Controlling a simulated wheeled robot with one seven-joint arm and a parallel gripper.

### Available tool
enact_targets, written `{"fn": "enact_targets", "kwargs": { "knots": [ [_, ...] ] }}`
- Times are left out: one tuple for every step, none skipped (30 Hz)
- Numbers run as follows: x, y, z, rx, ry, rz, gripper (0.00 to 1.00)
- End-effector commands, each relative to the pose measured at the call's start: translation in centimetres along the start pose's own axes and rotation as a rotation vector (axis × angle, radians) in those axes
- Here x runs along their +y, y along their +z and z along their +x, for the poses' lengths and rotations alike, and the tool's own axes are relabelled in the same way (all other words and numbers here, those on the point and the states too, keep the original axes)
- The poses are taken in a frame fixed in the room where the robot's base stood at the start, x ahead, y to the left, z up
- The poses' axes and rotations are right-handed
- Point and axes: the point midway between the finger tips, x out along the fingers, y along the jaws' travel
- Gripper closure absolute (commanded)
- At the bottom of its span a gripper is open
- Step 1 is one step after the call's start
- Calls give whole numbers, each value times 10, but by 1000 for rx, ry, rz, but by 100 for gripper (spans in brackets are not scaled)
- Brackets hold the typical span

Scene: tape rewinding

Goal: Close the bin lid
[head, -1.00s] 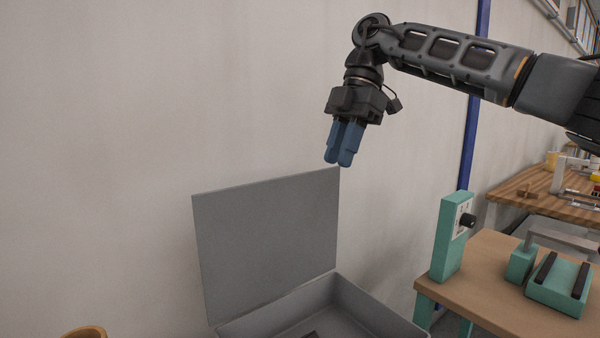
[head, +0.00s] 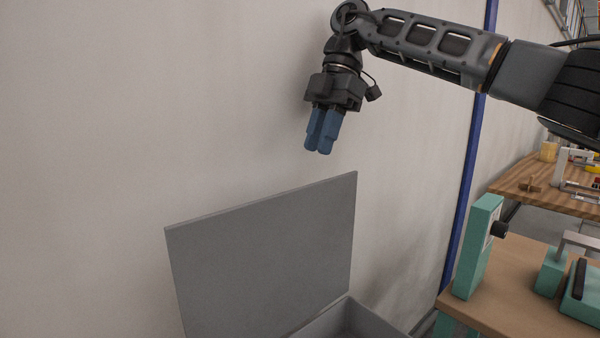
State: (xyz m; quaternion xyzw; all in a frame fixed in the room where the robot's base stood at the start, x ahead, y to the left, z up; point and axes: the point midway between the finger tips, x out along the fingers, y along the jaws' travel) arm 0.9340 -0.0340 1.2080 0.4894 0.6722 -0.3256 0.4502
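The grey bin lid (head: 265,255) stands open, raised nearly upright at the back of the bin. The grey bin (head: 375,322) shows only in part at the bottom edge; most of its inside is out of view. My gripper (head: 318,150) points down with its blue fingers close together, above the lid's top edge and apart from it. It looks shut, with nothing held between the fingers.
A wooden table (head: 510,290) with a teal upright box (head: 478,247) and a teal device (head: 582,290) stands to the right of the bin. A plain wall (head: 90,130) is behind the lid. A blue post (head: 468,185) stands behind the table. Another wooden table (head: 560,196) is farther back.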

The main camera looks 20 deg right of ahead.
Motion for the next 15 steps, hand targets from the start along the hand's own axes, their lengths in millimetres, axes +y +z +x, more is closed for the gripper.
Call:
{"fn": "enact_targets", "kwargs": {
  "knots": [
    [0,0,4,1,-1,0,77],
    [0,0,6,1,-1,-1,77],
    [0,0,11,1,-1,-1,77],
    [0,0,15,2,-2,-2,77],
    [0,0,20,3,-2,-1,77],
    [-1,0,26,3,-3,-1,77],
    [-1,0,31,2,-3,-1,77],
    [0,0,36,2,-3,-1,77],
    [0,0,42,3,-3,-2,77],
    [0,0,47,3,-2,-2,77],
    [-1,0,51,2,-2,-2,77],
    [-1,0,56,2,-2,-1,77],
    [-1,0,60,2,-3,-1,77],
    [-1,0,63,2,-3,-1,77],
    [0,0,67,2,-2,-1,77]
  ]
}}
